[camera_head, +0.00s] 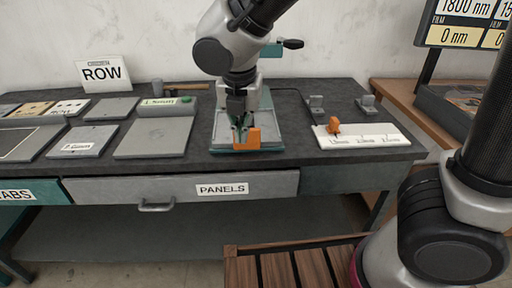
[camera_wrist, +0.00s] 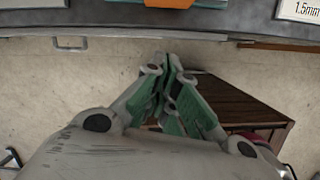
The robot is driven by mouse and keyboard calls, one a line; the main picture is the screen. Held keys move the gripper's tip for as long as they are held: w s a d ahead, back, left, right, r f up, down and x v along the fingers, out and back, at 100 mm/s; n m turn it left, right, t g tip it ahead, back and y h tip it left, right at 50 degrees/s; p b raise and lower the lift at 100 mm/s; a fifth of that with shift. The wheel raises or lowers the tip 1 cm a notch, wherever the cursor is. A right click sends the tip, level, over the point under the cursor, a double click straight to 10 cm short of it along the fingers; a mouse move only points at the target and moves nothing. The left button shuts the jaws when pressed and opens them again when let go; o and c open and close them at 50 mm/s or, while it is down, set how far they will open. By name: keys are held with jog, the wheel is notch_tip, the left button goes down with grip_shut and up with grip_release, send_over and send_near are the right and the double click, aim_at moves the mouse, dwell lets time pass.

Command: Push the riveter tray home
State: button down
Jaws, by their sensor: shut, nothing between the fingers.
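The riveter tray (camera_head: 221,133) is a grey plate with green edges on the dark bench top, near its front edge. An orange handle (camera_head: 268,142) sits at its front. In the wrist view only the lower part of the orange handle (camera_wrist: 168,3) shows at the top edge. My gripper (camera_head: 241,138) points down and overlaps the handle in the head view. In the wrist view its green-padded fingers (camera_wrist: 168,62) are shut and empty, seen against the floor just in front of the bench edge. My arm hides part of the tray and riveter; contact with the handle cannot be told.
Grey panels (camera_head: 155,137) and a ROW sign (camera_head: 103,72) are at left on the bench. A white gauge board (camera_head: 370,138) with an orange piece (camera_head: 333,127) lies right. A PANELS drawer (camera_head: 185,198) is below. A wooden slatted stool (camera_head: 290,265) stands in front.

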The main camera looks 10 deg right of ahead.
jog(key=shift+w+a+f+n, duration=0.1)
jog(key=shift+w+f+n, duration=0.35)
jog(key=shift+w+f, duration=0.9)
jog(key=shift+w+d+f+n, duration=0.1)
jog(key=shift+w+f+n, duration=0.6)
jog(key=shift+f, duration=1.15)
jog(key=shift+w+a+f+n, duration=0.1)
jog(key=shift+w+f+n, duration=0.15)
jog(key=shift+w+f, duration=1.2)
jog(key=shift+f, duration=0.15)
jog(key=w, duration=1.6)
jog(key=shift+w+d, duration=0.2)
jog(key=shift+d, duration=0.1)
